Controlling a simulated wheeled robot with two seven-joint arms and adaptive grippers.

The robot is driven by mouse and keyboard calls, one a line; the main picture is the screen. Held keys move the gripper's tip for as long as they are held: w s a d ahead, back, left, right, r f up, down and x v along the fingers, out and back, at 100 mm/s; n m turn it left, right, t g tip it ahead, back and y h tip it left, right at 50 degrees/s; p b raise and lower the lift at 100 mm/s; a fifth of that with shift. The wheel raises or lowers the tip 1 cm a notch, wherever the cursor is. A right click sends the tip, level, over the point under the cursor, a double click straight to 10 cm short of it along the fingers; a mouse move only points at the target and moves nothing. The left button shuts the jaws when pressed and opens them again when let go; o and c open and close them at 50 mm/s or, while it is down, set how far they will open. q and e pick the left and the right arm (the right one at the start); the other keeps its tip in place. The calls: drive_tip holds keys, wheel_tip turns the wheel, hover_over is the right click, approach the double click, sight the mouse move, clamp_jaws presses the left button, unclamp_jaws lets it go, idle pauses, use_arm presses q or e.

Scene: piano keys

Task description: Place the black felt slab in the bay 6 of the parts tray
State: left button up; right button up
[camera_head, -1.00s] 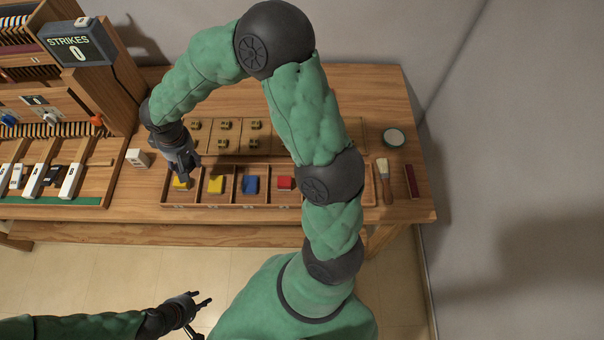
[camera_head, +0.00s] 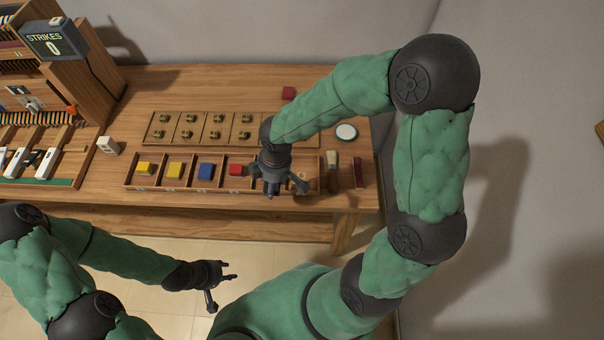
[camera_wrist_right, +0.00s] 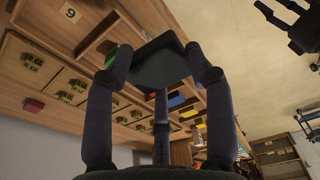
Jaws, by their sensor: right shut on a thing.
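The black felt slab (camera_wrist_right: 160,62) is between the fingers of my right gripper in the right wrist view. In the head view my right gripper (camera_head: 273,190) hangs over the right part of the parts tray (camera_head: 150,187), and the dark slab is hard to tell from the fingers. The tray's left bays hold a yellow block (camera_head: 146,168), another yellow block (camera_head: 175,168), a blue block (camera_head: 205,170) and a red block (camera_head: 237,170). A bay label (camera_wrist_right: 70,13) in the wrist view reads like an upside-down 6. My left gripper (camera_head: 230,279) is open and empty, in front of the table.
A wooden board with small brass pieces (camera_head: 215,129) lies behind the tray. A brush (camera_head: 332,170), a dark red bar (camera_head: 358,172) and a round white-topped thing (camera_head: 346,132) are to the right. A red block (camera_head: 289,93) sits at the back. The piano keys (camera_head: 47,163) are left.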

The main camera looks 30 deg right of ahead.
drive_tip(key=shift+s+d+f, duration=0.1)
drive_tip(key=shift+s+d, duration=0.05)
drive_tip(key=shift+d, duration=0.05)
drive_tip(key=w+d+f, duration=0.3)
drive_tip(key=d+f, duration=0.1)
drive_tip(key=d, duration=0.3)
drive_tip(key=b, duration=0.2)
hover_over(301, 176)
drive_tip(key=f, duration=0.5)
drive_tip(key=shift+s+a, duration=0.15)
drive_tip(key=shift+s, duration=0.1)
drive_tip(key=shift+f, duration=0.2)
drive_tip(key=f, duration=0.1)
drive_tip(key=f+b, duration=0.1)
drive_tip(key=f, duration=0.1)
drive_tip(key=shift+w+d+f+b, duration=0.15)
drive_tip(key=shift+d+f+b, duration=0.15)
drive_tip(key=shift+r, duration=0.1)
